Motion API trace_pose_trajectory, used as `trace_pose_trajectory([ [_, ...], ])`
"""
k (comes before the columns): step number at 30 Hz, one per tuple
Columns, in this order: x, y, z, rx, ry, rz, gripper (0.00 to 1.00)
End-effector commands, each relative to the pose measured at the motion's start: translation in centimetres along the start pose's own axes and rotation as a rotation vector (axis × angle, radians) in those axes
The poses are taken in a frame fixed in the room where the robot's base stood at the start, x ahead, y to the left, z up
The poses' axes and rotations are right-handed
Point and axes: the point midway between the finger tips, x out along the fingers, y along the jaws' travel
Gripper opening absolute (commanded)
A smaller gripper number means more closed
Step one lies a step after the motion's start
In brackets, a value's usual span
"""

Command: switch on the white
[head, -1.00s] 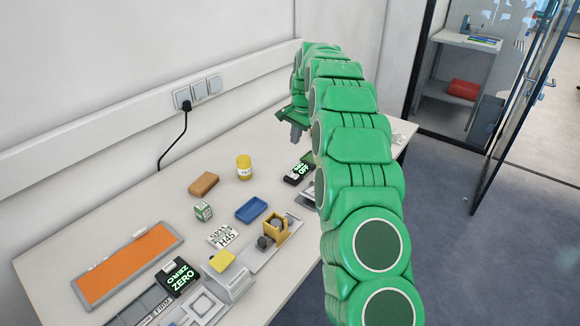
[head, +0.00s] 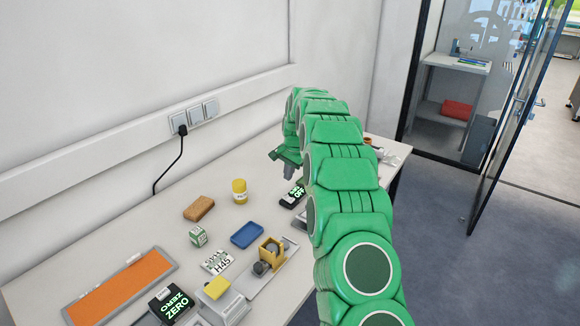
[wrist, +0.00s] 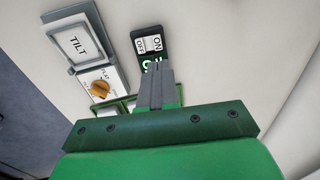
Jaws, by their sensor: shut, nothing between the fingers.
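A small black switch box (wrist: 137,38) shows at the top of the wrist view, with a white rocker (wrist: 150,44) labelled ON and OFF. A green lit display sits below the rocker, mostly hidden by my fingers. In the head view the same black box (head: 292,196) lies on the table beside my arm, its green text ending in OFF. My gripper (wrist: 156,68) is shut and empty, its fingertips just below the rocker in the wrist view. I cannot tell whether they touch the box. In the head view my gripper (head: 274,155) is tilted above and behind the box.
A grey TILT panel (wrist: 78,42) with an orange knob (wrist: 99,90) stands left of the switch box in the wrist view. In the head view, a yellow jar (head: 239,190), brown block (head: 199,208), blue tray (head: 247,234) and yellow fixture (head: 271,250) stand on the table. A wall lies behind.

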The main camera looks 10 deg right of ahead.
Motion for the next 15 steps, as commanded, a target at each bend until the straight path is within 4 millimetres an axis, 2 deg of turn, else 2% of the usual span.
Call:
trace_pose_trajectory([
  [1, 1.0, 0.1, 0.1, 0.0, -0.003, 0.003, 0.0],
  [9, 5.4, 0.0, 0.0, 0.0, 0.0, 0.001, 0.0],
  [15, 7.6, 0.0, 0.0, 0.0, -0.001, 0.002, 0.0],
])
